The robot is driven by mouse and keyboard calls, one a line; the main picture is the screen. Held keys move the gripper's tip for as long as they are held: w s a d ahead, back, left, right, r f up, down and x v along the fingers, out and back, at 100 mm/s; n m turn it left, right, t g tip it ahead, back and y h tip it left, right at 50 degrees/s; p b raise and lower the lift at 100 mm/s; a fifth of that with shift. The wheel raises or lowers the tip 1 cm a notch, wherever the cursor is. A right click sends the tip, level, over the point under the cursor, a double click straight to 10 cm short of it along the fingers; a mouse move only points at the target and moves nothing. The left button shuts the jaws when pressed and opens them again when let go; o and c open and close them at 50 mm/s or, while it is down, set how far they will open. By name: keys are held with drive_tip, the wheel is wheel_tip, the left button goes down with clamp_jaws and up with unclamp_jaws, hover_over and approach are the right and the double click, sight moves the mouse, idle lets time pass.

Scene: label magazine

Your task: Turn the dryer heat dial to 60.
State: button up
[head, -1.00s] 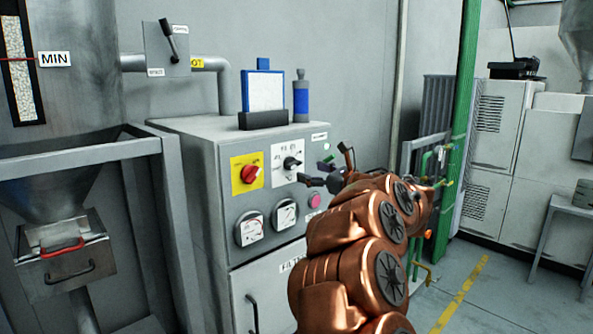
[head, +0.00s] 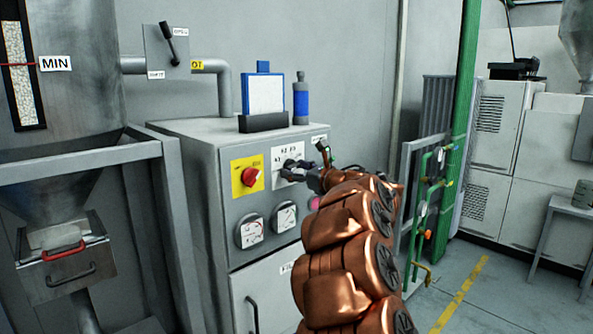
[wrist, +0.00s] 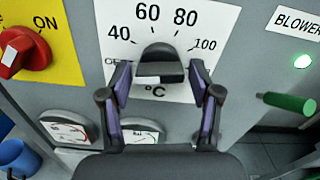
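The dryer heat dial (wrist: 160,62) is a black knob on a white plate (wrist: 218,22) marked OFF, 40, 60, 80, 100 and °C. A pale patch shows on its lower front; I cannot tell for sure which mark it points to. My gripper (wrist: 159,82) is open, with one finger to the left and one to the right of the knob. Small gaps show between the fingers and the knob. In the head view my gripper (head: 298,172) is at the dial plate (head: 287,153), partly covering the dial.
A red switch (wrist: 24,52) on a yellow plate is left of the dial. Two gauges (wrist: 66,131) sit below. A lit BLOWER lamp (wrist: 303,62) and a green handle (wrist: 287,102) are to the right. A blue-framed panel (head: 264,92) and a bottle (head: 300,98) stand on the cabinet (head: 190,127).

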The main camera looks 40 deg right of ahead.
drive_tip(key=c, duration=0.9)
drive_tip(key=shift+m, duration=0.4)
drive_tip(key=m, duration=0.3)
drive_tip(key=shift+a+r, duration=0.1)
drive_tip(key=m+p, duration=0.1)
drive_tip(key=m, duration=0.2)
drive_tip(key=shift+m, duration=0.4)
drive_tip(key=m+p, duration=0.1)
drive_tip(key=m, duration=0.1)
drive_tip(key=m+p, duration=0.2)
drive_tip(key=m, duration=0.1)
drive_tip(key=shift+a+r, duration=0.15)
drive_tip(key=shift+r, duration=0.05)
drive_tip(key=shift+m+p, duration=1.1)
drive_tip(key=shift+m, duration=0.5)
drive_tip(key=shift+f, duration=0.1)
